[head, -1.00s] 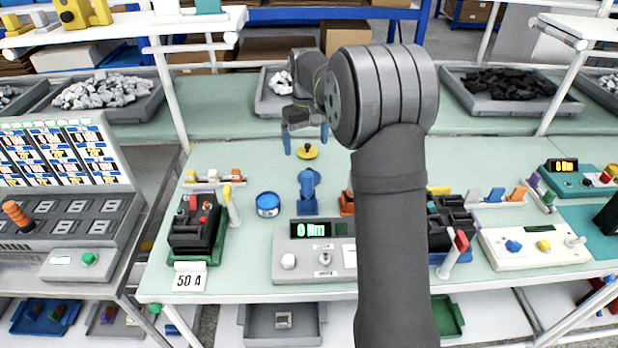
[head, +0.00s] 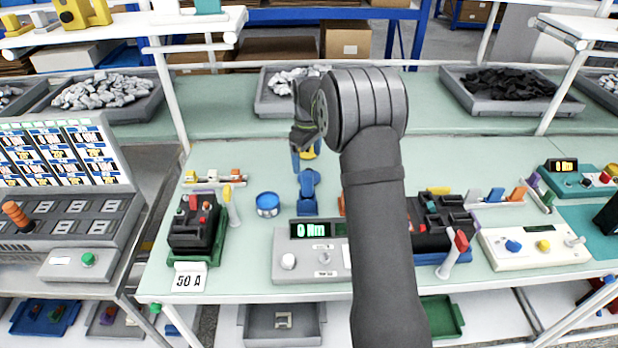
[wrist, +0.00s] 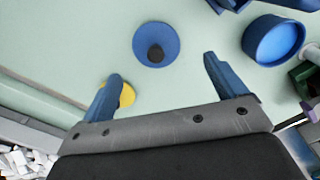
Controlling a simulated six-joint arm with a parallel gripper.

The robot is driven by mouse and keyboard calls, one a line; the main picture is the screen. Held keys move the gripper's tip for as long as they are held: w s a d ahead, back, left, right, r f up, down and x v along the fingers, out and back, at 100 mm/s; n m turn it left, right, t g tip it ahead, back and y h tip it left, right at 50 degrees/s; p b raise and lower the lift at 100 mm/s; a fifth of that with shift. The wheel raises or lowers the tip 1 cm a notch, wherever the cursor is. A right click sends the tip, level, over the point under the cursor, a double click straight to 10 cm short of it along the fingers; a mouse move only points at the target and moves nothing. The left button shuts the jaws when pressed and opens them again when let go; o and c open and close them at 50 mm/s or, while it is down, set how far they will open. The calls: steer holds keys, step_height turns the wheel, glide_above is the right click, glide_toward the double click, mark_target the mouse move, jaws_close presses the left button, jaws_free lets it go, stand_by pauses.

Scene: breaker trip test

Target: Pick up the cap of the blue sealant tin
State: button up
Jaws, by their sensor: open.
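The blue sealant tin (head: 268,204) stands upright on the green bench, left of my gripper; it also shows in the wrist view (wrist: 275,40) at top right. A round blue cap (wrist: 155,44) with a dark knob lies on the bench, ahead of and between my fingers in the wrist view. In the head view my gripper (head: 304,160) is over the middle of the bench.
A yellow cap (wrist: 127,95) lies partly behind the left finger in the wrist view. A blue stand (head: 308,192) and a grey torque tester (head: 312,262) are nearer the front. A breaker (head: 193,225) stands at left. Open bench lies behind the tin.

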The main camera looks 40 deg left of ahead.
steer(key=shift+w+d+f, duration=0.1)
steer(key=shift+w+f, duration=0.05)
steer(key=shift+f, duration=1.5)
steer(key=shift+w+d+f, duration=0.1)
steer(key=shift+f, duration=1.55)
steer(key=c, duration=1)
steer(key=shift+c, duration=0.3)
steer(key=shift+r, duration=0.15)
